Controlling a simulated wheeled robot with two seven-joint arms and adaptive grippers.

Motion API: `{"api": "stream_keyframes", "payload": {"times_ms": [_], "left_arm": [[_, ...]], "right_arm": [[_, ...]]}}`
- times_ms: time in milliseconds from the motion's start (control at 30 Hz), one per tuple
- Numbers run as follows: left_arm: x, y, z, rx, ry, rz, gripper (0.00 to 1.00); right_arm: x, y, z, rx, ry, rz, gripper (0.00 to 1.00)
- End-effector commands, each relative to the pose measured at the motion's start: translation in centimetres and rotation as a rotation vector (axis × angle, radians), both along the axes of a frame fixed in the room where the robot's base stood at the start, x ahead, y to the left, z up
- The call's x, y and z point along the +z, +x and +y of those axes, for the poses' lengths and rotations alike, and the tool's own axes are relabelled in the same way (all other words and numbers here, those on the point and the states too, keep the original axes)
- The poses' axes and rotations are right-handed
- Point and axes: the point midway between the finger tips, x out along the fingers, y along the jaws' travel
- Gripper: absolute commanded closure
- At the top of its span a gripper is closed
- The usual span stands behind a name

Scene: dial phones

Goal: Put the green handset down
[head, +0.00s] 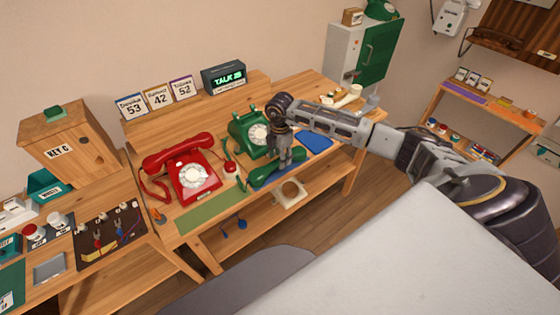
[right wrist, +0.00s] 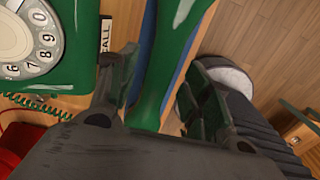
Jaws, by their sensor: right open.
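The green handset (head: 268,178) lies near the front edge of the wooden table, in front of the green dial phone (head: 243,124). In the right wrist view the handset (right wrist: 168,50) runs between my two spread fingers, with blue showing along its sides. My right gripper (head: 285,162) is open and points down over the handset; its fingers (right wrist: 158,85) stand on either side of it. I cannot tell whether they touch it. The green phone's dial (right wrist: 28,42) shows at the left of the wrist view. My left gripper is not in view.
A red phone (head: 192,178) with its handset on top stands to the left. A green mat (head: 212,209) lies in front of it. A blue pad (head: 316,141) lies right of my gripper. A display reading "TALK" (head: 223,78) stands on the back shelf.

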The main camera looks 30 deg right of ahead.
Motion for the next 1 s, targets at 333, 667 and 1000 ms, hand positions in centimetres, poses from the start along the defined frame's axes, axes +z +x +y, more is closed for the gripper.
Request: {"api": "stream_keyframes", "payload": {"times_ms": [333, 667, 1000], "left_arm": [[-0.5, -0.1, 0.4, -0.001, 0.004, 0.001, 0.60], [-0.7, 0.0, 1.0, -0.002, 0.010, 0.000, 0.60], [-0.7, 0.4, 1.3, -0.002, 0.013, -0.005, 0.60]], "right_arm": [[5.3, 0.1, 0.0, 0.000, -0.001, -0.003, 0.51], [8.8, 0.0, 0.0, 0.001, 0.000, 0.000, 0.51], [9.2, 0.0, 0.0, 0.000, 0.000, 0.001, 0.51]]}}
